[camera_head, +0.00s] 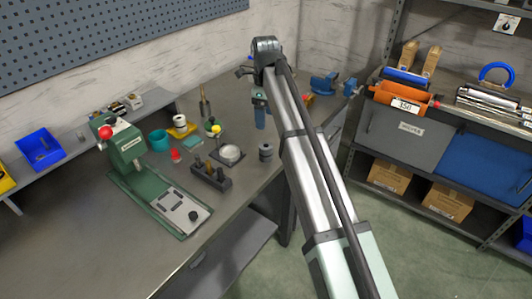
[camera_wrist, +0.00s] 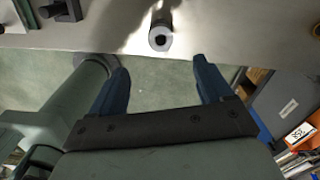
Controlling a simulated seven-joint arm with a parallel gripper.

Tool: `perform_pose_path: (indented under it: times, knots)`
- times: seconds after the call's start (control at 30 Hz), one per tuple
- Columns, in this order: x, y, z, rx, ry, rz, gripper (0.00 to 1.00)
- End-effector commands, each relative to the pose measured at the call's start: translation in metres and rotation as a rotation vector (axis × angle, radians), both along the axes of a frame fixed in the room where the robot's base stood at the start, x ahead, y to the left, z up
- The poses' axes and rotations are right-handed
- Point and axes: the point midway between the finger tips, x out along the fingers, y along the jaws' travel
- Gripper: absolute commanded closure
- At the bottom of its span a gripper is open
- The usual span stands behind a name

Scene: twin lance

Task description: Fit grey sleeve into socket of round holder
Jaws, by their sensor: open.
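The grey sleeve (camera_head: 265,151), a short upright cylinder with a dark hole in its top, stands on the table near its right edge. In the wrist view the sleeve (camera_wrist: 160,38) is beyond the fingertips, roughly centred between them. What looks like the round holder (camera_head: 229,154), a pale disc on a dark base, stands to the left of the sleeve; its socket is not clear. My gripper (camera_head: 260,118) has blue fingers and is above and behind the sleeve in the head view. In the wrist view my gripper (camera_wrist: 161,66) is open and empty.
A dark block with upright pegs (camera_head: 211,174) stands in front of the holder. A green press with a red knob (camera_head: 125,150) is at left. A teal cup (camera_head: 159,140) and a red piece (camera_head: 175,154) are nearby. The front table surface is clear.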

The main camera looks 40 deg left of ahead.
Motion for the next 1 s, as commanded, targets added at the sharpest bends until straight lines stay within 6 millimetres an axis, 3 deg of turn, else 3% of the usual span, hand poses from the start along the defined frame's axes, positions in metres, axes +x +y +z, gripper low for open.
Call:
perform_pose_path:
  times: [0.17, 0.53, 0.87, 1.0]
  knots:
    - [-0.001, 0.0, -0.014, 0.0, 0.001, -0.003, 0.21]
    - [-0.001, -0.001, -0.074, -0.001, 0.001, -0.001, 0.21]
    - [0.0, -0.001, -0.094, 0.0, 0.0, -0.001, 0.21]
    - [0.001, -0.002, -0.111, -0.001, 0.001, -0.001, 0.21]
